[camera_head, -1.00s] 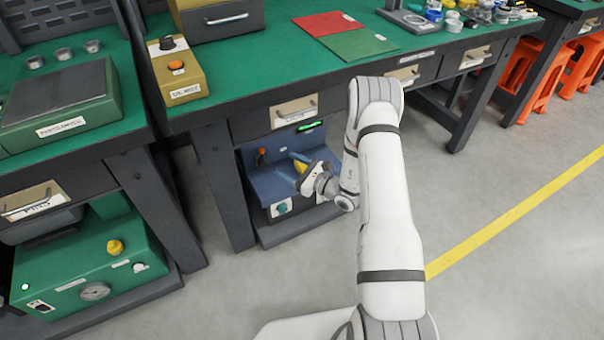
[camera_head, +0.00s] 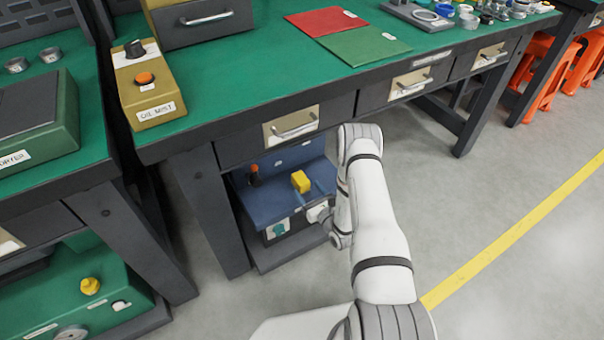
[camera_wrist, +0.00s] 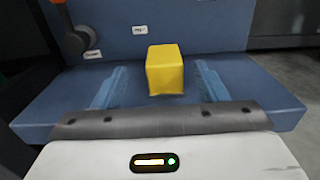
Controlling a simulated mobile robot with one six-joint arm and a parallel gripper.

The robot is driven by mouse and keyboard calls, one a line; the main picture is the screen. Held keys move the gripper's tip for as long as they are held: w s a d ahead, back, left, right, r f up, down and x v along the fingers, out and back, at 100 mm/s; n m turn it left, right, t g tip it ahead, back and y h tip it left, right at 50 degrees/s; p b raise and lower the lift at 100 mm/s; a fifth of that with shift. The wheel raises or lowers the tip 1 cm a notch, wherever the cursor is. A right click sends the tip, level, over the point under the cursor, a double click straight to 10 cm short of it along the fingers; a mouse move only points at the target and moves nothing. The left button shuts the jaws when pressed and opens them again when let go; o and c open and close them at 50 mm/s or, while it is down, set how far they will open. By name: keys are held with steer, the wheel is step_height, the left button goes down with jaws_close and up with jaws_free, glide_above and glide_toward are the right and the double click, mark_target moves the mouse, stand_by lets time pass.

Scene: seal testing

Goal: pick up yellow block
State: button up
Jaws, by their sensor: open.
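The yellow block (camera_head: 301,182) stands on the blue surface of a unit under the workbench. In the wrist view the yellow block (camera_wrist: 165,69) is upright, centred between and a little beyond the two blue fingers of my gripper (camera_wrist: 157,88). The fingers are spread wide, with nothing between them that I can see being held. In the head view my gripper (camera_head: 322,198) is just to the right of the block and partly hidden by my arm.
The blue unit (camera_head: 262,208) has an upright back panel and an orange-topped lever (camera_head: 254,175) left of the block. The bench drawer (camera_head: 292,127) is close above. A dark bench leg (camera_head: 214,210) stands at the left. Open floor lies to the right.

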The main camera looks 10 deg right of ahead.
mark_target(298, 174)
steer(key=b+x, duration=0.2)
steer(key=x, duration=0.5)
steer(key=shift+w+f+b, duration=0.1)
steer(key=shift+w+b, duration=0.2)
steer(key=shift+b, duration=0.05)
steer(key=shift+w, duration=0.6)
steer(key=shift+c, duration=0.5)
steer(key=shift+r, duration=0.2)
steer(key=c, duration=1.2)
